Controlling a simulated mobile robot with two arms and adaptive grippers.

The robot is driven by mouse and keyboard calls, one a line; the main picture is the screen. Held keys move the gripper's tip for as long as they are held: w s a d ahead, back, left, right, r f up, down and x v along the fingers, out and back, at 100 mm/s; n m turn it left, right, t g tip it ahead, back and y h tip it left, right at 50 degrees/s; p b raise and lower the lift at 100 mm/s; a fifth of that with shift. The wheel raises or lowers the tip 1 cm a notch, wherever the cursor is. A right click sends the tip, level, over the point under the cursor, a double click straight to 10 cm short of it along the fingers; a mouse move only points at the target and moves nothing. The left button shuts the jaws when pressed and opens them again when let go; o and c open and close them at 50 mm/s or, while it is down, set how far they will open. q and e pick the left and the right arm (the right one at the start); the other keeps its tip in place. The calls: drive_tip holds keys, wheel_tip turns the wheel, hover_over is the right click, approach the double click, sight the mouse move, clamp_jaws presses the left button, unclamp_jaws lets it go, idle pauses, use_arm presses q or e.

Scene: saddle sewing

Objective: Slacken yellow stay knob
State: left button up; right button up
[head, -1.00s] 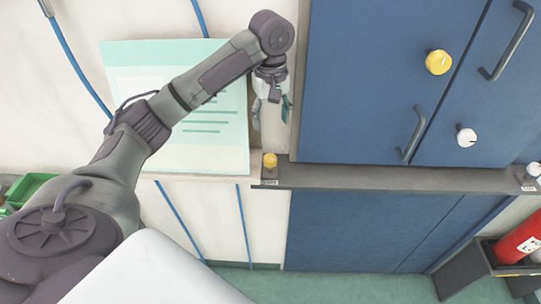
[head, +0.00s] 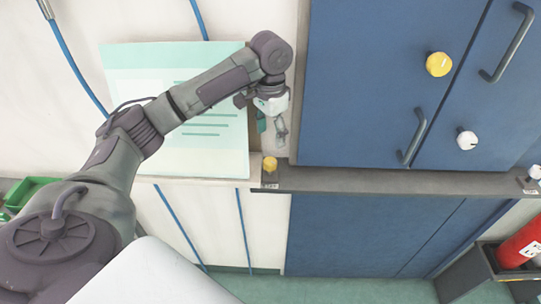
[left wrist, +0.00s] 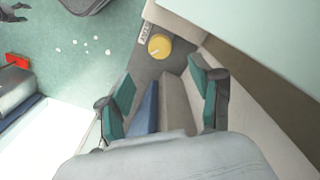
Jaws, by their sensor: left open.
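A small yellow knob (head: 270,163) sits at the left end of the grey ledge, beside a small label too small to read. It also shows in the left wrist view (left wrist: 159,45), round with a pale line on its face, beyond my fingertips. My left gripper (head: 272,130) is open and empty, just above that knob in the head view and apart from it. Its teal-padded fingers (left wrist: 160,75) stand spread in the left wrist view. A larger yellow knob (head: 438,63) is on the blue cabinet door. My right gripper is not in view.
The blue cabinet (head: 365,80) has dark handles and a white knob (head: 467,138). The grey ledge (head: 380,180) runs below it. A pale green board (head: 120,75) is behind my left arm. A red cylinder (head: 520,245) stands at lower right, a green bin (head: 30,190) at left.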

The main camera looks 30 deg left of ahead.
sight(270, 161)
use_arm(q)
wheel_tip(270, 161, down, 9)
drive_tip(key=shift+f+p, duration=0.1)
drive_tip(key=shift+p, duration=1.05)
drive_tip(key=c, duration=1.1)
drive_tip(key=n, duration=0.4)
drive_tip(key=shift+n, duration=0.4)
drive_tip(key=shift+c, duration=0.2)
drive_tip(key=o, duration=1.1)
drive_tip(key=shift+o, duration=0.2)
